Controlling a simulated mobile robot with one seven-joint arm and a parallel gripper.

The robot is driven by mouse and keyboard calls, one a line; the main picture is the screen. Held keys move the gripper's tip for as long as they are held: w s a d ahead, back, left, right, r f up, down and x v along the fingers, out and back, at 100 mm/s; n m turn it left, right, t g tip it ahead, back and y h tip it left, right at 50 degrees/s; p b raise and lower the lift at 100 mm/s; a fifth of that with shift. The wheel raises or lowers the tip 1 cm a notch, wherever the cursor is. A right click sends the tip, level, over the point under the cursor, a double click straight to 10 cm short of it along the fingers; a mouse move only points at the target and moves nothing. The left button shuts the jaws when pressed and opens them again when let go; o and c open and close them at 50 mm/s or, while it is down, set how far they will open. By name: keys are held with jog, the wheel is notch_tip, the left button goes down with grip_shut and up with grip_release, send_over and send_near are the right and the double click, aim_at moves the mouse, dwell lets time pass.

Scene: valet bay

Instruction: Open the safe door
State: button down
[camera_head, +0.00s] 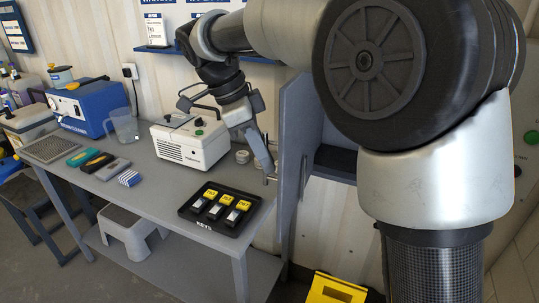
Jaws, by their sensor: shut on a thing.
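The grey safe (338,138) is mounted at the wall right of the workbench, partly hidden behind my arm. Its grey door (295,150) stands swung out on the left side, and part of the inside with a dark shelf or floor (335,162) shows. My gripper (268,174) reaches down from the upper left to the door's outer face. It is shut on the door's handle (271,179), which is small and mostly hidden by the fingers.
The grey workbench (150,210) holds a black key tray (182,213), a white boxed machine (190,145) close to my wrist, a clear jug (124,126) and a blue cleaner (84,108). A yellow object (335,290) stands low below the safe. A step stool (128,232) is under the bench.

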jog(key=c, duration=1.8)
grip_release()
jog(key=shift+c, duration=0.2)
jog(key=w+p+v, duration=0.1)
jog(key=p+v, duration=0.3)
jog(key=v, duration=1.3)
jog(key=shift+s+r, duration=0.25)
jog(key=shift+s, duration=0.2)
jog(key=shift+a, duration=0.1)
